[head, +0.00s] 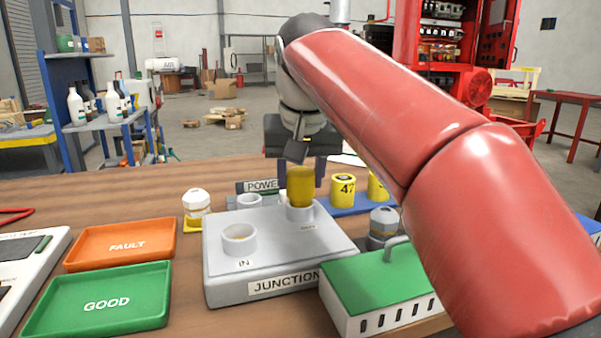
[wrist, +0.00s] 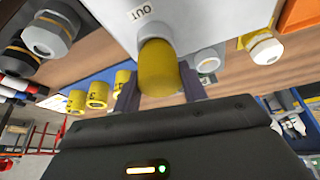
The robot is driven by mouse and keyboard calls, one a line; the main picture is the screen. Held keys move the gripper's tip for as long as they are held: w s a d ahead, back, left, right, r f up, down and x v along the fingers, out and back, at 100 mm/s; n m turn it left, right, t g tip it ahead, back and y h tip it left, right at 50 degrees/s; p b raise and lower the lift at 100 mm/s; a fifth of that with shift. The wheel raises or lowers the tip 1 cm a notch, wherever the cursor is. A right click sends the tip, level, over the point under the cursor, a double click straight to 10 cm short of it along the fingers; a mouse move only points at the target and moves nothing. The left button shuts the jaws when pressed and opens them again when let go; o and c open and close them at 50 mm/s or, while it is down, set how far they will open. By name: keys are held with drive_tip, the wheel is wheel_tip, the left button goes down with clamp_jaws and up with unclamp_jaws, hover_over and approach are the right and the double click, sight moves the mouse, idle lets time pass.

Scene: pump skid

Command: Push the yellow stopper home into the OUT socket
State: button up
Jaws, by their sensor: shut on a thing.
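The yellow stopper (head: 300,184) stands upright at the OUT socket (head: 301,214) on the right rear of the grey junction box (head: 225,276). Its lower end meets the socket ring; how deep it sits I cannot tell. My gripper (head: 301,170) is shut on the stopper from behind. In the wrist view the stopper (wrist: 158,68) is between my two fingers (wrist: 158,92), with the OUT label (wrist: 140,12) on the box just beyond it. The IN socket (head: 239,239) at the box's front left is empty.
A green-roofed block (head: 385,285) stands close at the box's front right. Orange FAULT (head: 120,244) and green GOOD (head: 97,302) trays lie left. Yellow numbered cylinders (head: 343,190) stand on a blue strip behind right. A white-capped fitting (head: 196,203) stands left of the box.

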drive_tip(key=shift+f+b, duration=0.4)
drive_tip(key=shift+f, duration=0.2)
drive_tip(key=o, duration=1.2)
drive_tip(key=p+v, duration=0.2)
drive_tip(key=v, duration=0.6)
drive_tip(key=shift+f, duration=0.1)
